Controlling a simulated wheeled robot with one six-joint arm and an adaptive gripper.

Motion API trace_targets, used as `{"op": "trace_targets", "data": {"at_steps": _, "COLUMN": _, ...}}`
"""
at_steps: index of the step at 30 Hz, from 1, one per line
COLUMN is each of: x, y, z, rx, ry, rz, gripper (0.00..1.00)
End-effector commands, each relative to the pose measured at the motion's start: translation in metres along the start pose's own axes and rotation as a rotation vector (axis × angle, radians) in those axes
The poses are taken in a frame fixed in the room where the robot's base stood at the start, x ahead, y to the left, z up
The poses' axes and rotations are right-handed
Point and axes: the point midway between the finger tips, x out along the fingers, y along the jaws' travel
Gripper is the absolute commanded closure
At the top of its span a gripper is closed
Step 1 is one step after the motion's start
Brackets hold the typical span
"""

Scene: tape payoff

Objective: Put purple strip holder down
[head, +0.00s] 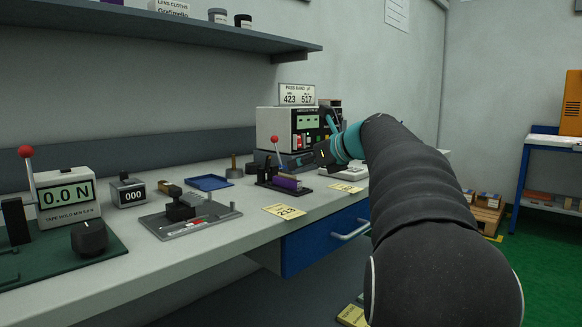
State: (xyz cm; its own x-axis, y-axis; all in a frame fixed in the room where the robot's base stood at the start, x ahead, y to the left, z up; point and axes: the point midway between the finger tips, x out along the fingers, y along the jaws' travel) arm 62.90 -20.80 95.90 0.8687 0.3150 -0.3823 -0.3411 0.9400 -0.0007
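The purple strip holder (287,182) is small in the head view, at a dark fixture (266,176) with a red-knobbed lever on the bench. My arm reaches in from the lower right. My gripper (300,160) is just above and slightly right of the purple holder, pointing left. The fingers are too small and dark to show whether they are open or shut. I cannot tell whether they touch the holder or whether it rests on the fixture.
The grey bench (215,243) has free room at its front left of the yellow card (284,211). A blue tray (209,182), a grey slide fixture (190,215) and a force gauge (66,194) stand to the left. A display instrument (283,130) stands behind my gripper.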

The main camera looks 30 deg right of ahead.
Motion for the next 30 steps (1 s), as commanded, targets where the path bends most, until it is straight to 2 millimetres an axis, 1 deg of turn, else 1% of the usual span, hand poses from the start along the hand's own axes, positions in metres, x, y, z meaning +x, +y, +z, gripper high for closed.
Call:
{"op": "trace_targets", "data": {"at_steps": 1, "x": -0.013, "y": -0.001, "z": 0.001, "rx": 0.0, "ry": -0.001, "rz": -0.004, "gripper": 0.69}}
{"op": "trace_targets", "data": {"at_steps": 6, "x": -0.043, "y": -0.001, "z": 0.001, "rx": 0.001, "ry": -0.001, "rz": -0.003, "gripper": 0.69}}
{"op": "trace_targets", "data": {"at_steps": 9, "x": -0.056, "y": -0.001, "z": 0.0, "rx": 0.002, "ry": -0.001, "rz": -0.002, "gripper": 0.69}}
{"op": "trace_targets", "data": {"at_steps": 12, "x": -0.064, "y": 0.0, "z": 0.0, "rx": 0.001, "ry": -0.001, "rz": -0.001, "gripper": 0.69}}
{"op": "trace_targets", "data": {"at_steps": 17, "x": -0.07, "y": 0.0, "z": 0.0, "rx": 0.001, "ry": 0.0, "rz": 0.0, "gripper": 0.69}}
{"op": "trace_targets", "data": {"at_steps": 30, "x": -0.069, "y": 0.0, "z": 0.0, "rx": 0.001, "ry": 0.0, "rz": 0.001, "gripper": 0.69}}
